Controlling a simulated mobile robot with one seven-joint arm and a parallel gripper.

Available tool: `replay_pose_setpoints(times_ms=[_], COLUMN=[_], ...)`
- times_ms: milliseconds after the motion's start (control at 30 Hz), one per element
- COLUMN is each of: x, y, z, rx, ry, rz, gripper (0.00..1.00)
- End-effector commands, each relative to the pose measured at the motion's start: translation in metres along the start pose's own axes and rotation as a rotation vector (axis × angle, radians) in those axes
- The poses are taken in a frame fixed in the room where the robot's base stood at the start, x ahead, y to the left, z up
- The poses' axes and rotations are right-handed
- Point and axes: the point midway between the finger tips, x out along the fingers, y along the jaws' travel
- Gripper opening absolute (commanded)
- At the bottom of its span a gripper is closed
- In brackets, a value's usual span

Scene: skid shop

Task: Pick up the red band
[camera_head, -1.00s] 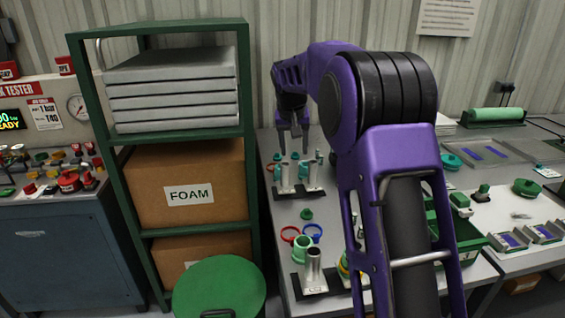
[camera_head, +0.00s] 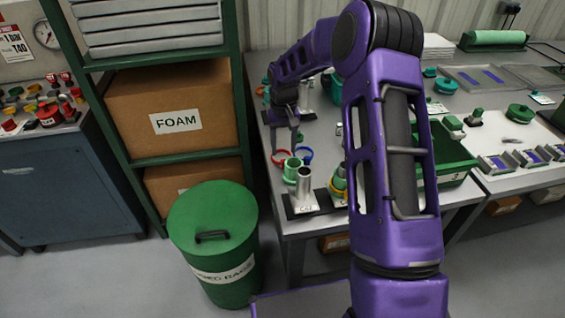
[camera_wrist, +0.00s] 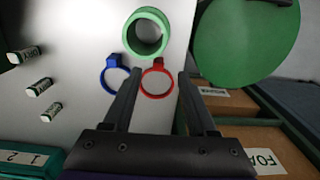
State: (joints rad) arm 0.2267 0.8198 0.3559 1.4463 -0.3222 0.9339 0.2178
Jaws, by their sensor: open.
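The red band (camera_wrist: 158,67) is a thin ring with a small tab, lying on the light table top in the wrist view. In the head view the red band (camera_head: 275,157) shows near the table's left edge, partly covered by my fingers. My gripper (camera_head: 284,150) is open above it, pointing down. In the wrist view the two fingertips of my gripper (camera_wrist: 161,73) stand on either side of the red band, with nothing between them that is held. How far the tips are above the table I cannot tell.
A blue ring (camera_wrist: 104,75) lies close beside the red band. A thick green ring (camera_wrist: 130,42) and a metal tube (camera_head: 303,188) stand nearby. A green drum (camera_head: 208,225) and a shelf rack (camera_head: 243,120) are left of the table. A green bin (camera_head: 455,160) is to the right.

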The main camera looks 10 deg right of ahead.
Motion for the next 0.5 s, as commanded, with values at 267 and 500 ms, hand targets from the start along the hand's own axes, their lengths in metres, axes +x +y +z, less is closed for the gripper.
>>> replay_pose_setpoints(times_ms=[267,500], x=[0.018,0.053], y=[0.001,0.002], z=[-0.001,-0.004], rx=[0.000,0.000], ry=[-0.002,-0.002], rz=[-0.001,-0.001], gripper=[0.57,0.57])
